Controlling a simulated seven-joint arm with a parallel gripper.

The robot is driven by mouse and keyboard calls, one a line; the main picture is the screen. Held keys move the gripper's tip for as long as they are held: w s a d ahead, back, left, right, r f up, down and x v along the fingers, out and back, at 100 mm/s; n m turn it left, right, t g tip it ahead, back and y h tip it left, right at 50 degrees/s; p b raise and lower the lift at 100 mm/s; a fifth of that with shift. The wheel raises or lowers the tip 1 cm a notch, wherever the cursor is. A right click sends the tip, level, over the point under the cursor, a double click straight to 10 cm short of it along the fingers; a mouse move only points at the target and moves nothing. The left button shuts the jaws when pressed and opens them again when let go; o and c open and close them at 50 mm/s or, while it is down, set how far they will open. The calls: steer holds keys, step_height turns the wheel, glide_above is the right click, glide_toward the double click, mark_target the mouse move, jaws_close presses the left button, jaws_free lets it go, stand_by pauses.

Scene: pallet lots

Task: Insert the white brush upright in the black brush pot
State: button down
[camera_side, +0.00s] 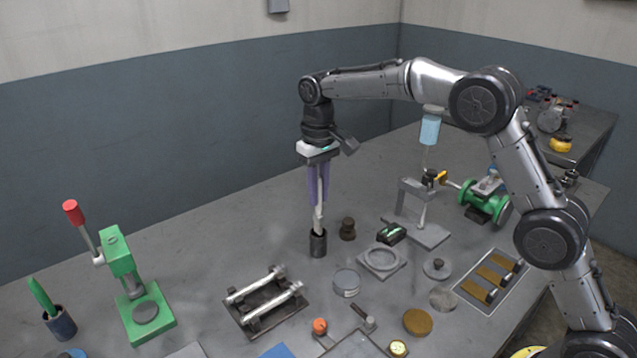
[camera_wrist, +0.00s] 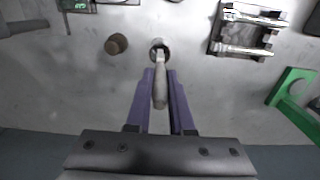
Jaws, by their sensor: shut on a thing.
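My gripper (camera_side: 318,200), with purple fingers, is shut on the white brush (camera_side: 319,214). The brush hangs close to upright below the fingers. In the wrist view the brush (camera_wrist: 160,92) lies between the two fingers and points away toward the pot. The black brush pot (camera_side: 318,244) stands upright on the table directly under my gripper. Its round mouth also shows in the wrist view (camera_wrist: 152,53). The brush's lower end is at the pot's mouth and overlaps the opening in both views. I cannot tell how deep it reaches inside.
A small dark brown knob-like piece (camera_side: 348,229) stands just right of the pot. A rack with metal rods (camera_side: 264,300) lies in front. A green press (camera_side: 130,285) and a cup with a green-handled tool (camera_side: 60,323) are at left. The table behind the pot is clear.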

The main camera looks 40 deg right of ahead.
mark_target(319, 215)
steer(key=shift+f, duration=1.65)
steer(key=c, duration=0.7)
jaws_free()
step_height(319, 215, up, 14)
steer(key=shift+f, duration=0.15)
